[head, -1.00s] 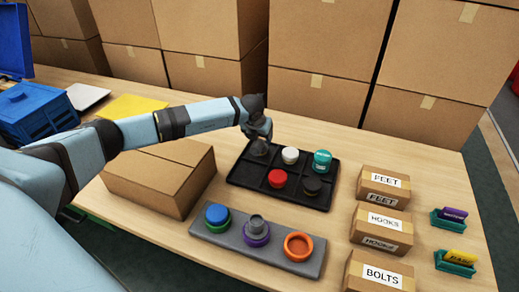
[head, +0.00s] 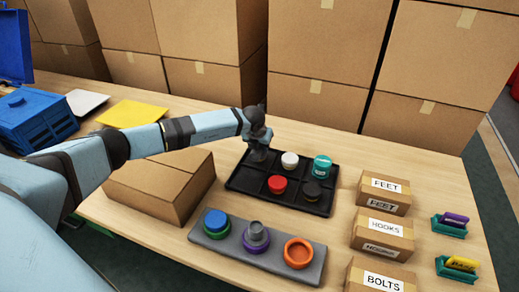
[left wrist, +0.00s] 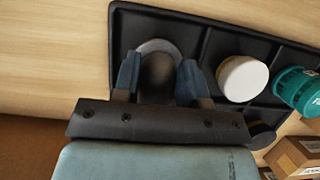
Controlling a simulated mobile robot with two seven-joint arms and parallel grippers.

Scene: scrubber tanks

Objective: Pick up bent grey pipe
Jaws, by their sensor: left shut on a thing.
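The bent grey pipe (left wrist: 158,72) is in the rear left compartment of the black tray (head: 232,184). My left gripper (left wrist: 160,82) reaches down over that compartment and is shut on the pipe, one blue finger on each side. In the head view the left gripper (head: 260,140) hides most of the pipe, so its bend is hard to make out. A light grey round end (left wrist: 158,46) shows just beyond the fingers in the left wrist view. My right gripper is not in view.
White (head: 290,160), teal (head: 322,166), red (head: 277,184) and black (head: 312,191) pieces occupy other compartments. A grey board (head: 275,258) with coloured rings lies in front. Labelled boxes (head: 385,193) stand right; a closed cardboard box (head: 160,185) stands left.

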